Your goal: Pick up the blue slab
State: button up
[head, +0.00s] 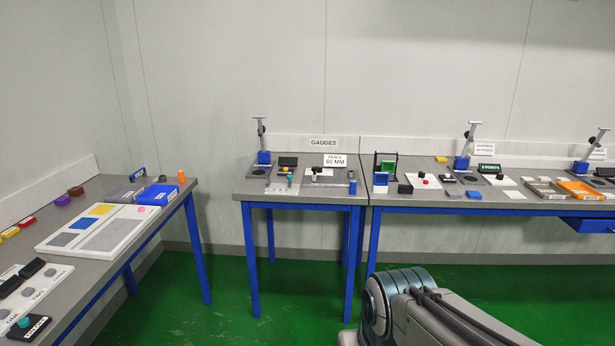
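A blue flat block (158,194) lies at the far end of the left table, beside the white board, with light marks on its top. A second, smaller blue flat piece (473,195) lies near the front edge of the right table. I cannot tell which of the two is the blue slab. My gripper is not in view; only a link of my arm shows at the bottom right, in front of the tables and apart from both blue pieces.
The left table (160,238) holds a white board (128,215) with coloured panels and an orange cylinder (181,177). The middle table (258,187) and right table (405,198) carry gauges, trays and small blocks. The green floor (230,290) between them is clear.

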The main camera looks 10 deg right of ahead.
aim_at(472, 194)
jog(key=z, duration=0.35)
jog(key=i, duration=1.55)
jog(key=z, duration=1.2)
jog(key=i, duration=1.85)
jog(key=z, duration=0.6)
